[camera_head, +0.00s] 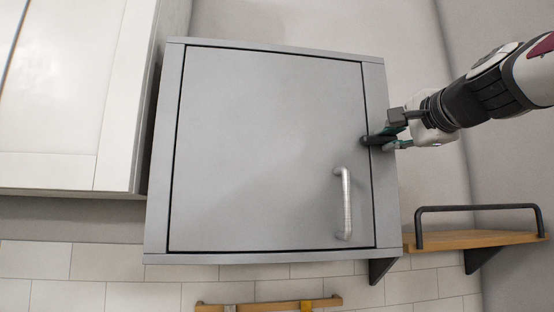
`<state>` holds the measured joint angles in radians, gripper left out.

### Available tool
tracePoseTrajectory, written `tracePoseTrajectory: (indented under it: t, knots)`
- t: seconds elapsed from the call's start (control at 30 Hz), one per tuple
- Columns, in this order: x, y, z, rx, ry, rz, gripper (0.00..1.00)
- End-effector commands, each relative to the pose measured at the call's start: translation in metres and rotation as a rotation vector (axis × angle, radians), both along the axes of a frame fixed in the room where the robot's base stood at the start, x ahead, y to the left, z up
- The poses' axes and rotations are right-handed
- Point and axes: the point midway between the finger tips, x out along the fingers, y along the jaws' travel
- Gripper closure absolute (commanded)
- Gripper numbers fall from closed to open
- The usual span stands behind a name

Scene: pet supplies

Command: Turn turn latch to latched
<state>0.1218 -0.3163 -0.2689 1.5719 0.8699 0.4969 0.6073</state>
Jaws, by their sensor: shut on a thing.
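A grey wall cabinet (155,200) with a flat door (265,150) fills the middle of the head view. The door sits closed in its frame. A small dark turn latch (370,141) is at the right edge of the door, above the silver bar handle (344,204). It appears to lie roughly sideways across the gap between door and frame. My gripper (388,140) comes in from the right and is shut on the latch. Its fingers partly cover the latch, so its exact angle is hard to tell.
A white cupboard (70,90) stands close on the left. A wooden shelf with a dark rail (475,239) is at the lower right, below my arm. A wooden strip (270,305) is on the tiled wall below. The wall right of the cabinet is clear around my arm.

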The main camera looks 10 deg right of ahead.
Motion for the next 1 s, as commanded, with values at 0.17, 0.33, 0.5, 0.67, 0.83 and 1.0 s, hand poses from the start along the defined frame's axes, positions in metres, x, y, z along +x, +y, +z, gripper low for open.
tracePoseTrajectory:
  t: [0.17,0.33,0.5,0.67,0.83,1.0]
  knots:
    - [-0.0003,-0.0007,-0.0010,0.056,0.003,-0.001,1.00]
    - [0.0000,-0.0005,-0.0015,0.082,0.003,0.000,1.00]
    - [0.0003,-0.0005,-0.0018,0.087,0.003,0.000,1.00]
    - [0.0003,-0.0005,-0.0019,0.087,0.003,0.000,1.00]
    - [0.0004,-0.0005,-0.0019,0.086,0.003,0.000,0.65]
    - [0.0002,-0.0004,-0.0012,0.085,0.002,0.000,0.65]
